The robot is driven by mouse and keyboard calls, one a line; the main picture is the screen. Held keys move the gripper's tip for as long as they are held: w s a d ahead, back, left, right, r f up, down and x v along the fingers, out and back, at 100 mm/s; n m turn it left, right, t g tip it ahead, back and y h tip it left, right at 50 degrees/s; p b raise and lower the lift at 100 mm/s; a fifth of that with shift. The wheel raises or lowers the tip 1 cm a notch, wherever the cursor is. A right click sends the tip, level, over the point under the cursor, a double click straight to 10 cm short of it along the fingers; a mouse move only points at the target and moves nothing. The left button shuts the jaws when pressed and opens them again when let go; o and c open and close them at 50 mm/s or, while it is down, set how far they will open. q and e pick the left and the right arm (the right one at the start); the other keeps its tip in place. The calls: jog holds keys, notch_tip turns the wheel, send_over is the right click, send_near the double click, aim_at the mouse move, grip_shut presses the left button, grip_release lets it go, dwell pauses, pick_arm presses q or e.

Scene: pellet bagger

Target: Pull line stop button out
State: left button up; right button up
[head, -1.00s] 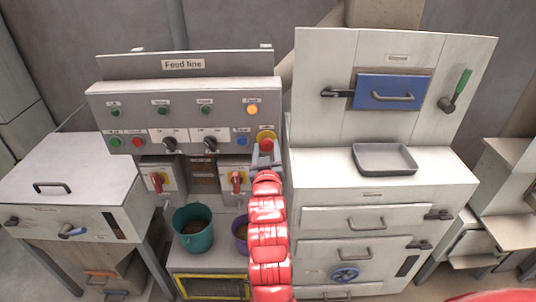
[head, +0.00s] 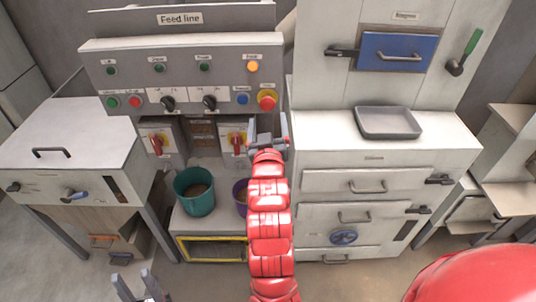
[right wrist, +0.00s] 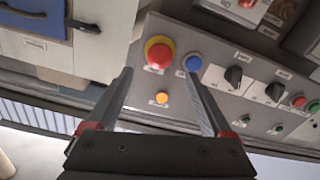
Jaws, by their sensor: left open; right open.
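The line stop button (head: 267,100) is a red mushroom head on a yellow surround at the right end of the Feed line panel (head: 187,85). Whether it is pushed in or out I cannot tell. In the head view my right gripper (head: 268,122) is open just below and in front of the button, apart from it. In the right wrist view the button (right wrist: 159,53) lies just beyond the open, empty fingertips (right wrist: 158,75), nearer the left finger. My left gripper (head: 137,284) is open and empty at the bottom left, far from the panel.
A blue button (head: 242,99) sits close left of the line stop button. An orange lamp (head: 253,67) is lit above it. Red rotary switches (head: 156,143), a teal bucket (head: 194,191) and a purple bucket stand below. A white cabinet (head: 330,150) stands close at right.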

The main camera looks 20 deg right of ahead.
jog(key=p+v, duration=1)
jog(key=p, duration=0.1)
jog(key=shift+s, duration=0.4)
